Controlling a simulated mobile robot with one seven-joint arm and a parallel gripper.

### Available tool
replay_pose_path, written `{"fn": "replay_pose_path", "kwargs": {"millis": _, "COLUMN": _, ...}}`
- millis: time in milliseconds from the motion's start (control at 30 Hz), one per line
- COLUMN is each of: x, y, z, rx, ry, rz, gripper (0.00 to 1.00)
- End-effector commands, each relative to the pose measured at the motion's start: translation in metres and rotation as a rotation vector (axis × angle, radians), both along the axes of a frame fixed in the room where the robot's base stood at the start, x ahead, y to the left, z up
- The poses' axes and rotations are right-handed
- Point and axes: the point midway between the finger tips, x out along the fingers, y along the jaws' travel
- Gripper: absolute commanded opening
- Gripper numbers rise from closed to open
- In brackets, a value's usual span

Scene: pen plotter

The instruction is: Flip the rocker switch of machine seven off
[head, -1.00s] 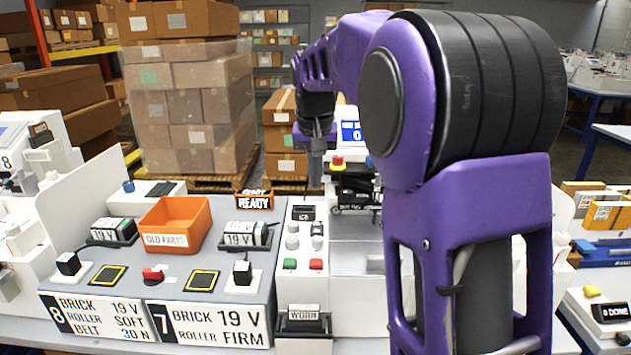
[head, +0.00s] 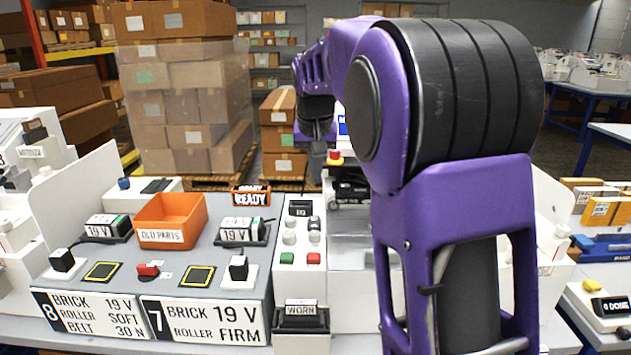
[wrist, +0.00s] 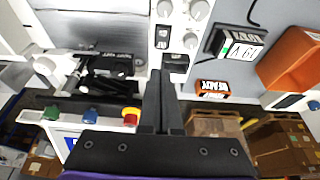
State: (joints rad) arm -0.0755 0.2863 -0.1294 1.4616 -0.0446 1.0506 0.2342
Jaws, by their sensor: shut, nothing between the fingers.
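Machine seven's front label (head: 205,321) reads 7, brick roller, 19 V, firm. On the white control panel to its right is a small black rocker switch (head: 314,223), among white knobs (head: 289,238). In the wrist view the rocker (wrist: 162,36) lies just beyond my fingertips. Which way it is tipped is too small to tell. My gripper (wrist: 159,72) is shut and empty, its fingers together in front of the panel's small display (wrist: 178,59). I cannot see it touching the switch. In the head view, my fingers are hard to make out behind the panel.
A green button (head: 287,258) and a red button (head: 313,258) sit below the knobs. A red-topped emergency stop (head: 335,157) stands behind, right of the panel. An orange old parts bin (head: 170,222) and a 19 V block (head: 245,231) stand to the left.

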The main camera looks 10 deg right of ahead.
Motion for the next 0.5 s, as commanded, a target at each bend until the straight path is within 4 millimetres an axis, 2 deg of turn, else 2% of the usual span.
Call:
{"fn": "replay_pose_path", "kwargs": {"millis": 33, "x": 0.003, "y": -0.001, "z": -0.013, "rx": -0.001, "ry": 0.004, "rz": -0.001, "gripper": 0.00}}
{"fn": "replay_pose_path", "kwargs": {"millis": 300, "x": 0.023, "y": -0.007, "z": -0.067, "rx": -0.001, "ry": 0.003, "rz": -0.002, "gripper": 0.00}}
{"fn": "replay_pose_path", "kwargs": {"millis": 500, "x": 0.029, "y": -0.008, "z": -0.098, "rx": 0.000, "ry": 0.002, "rz": -0.001, "gripper": 0.00}}
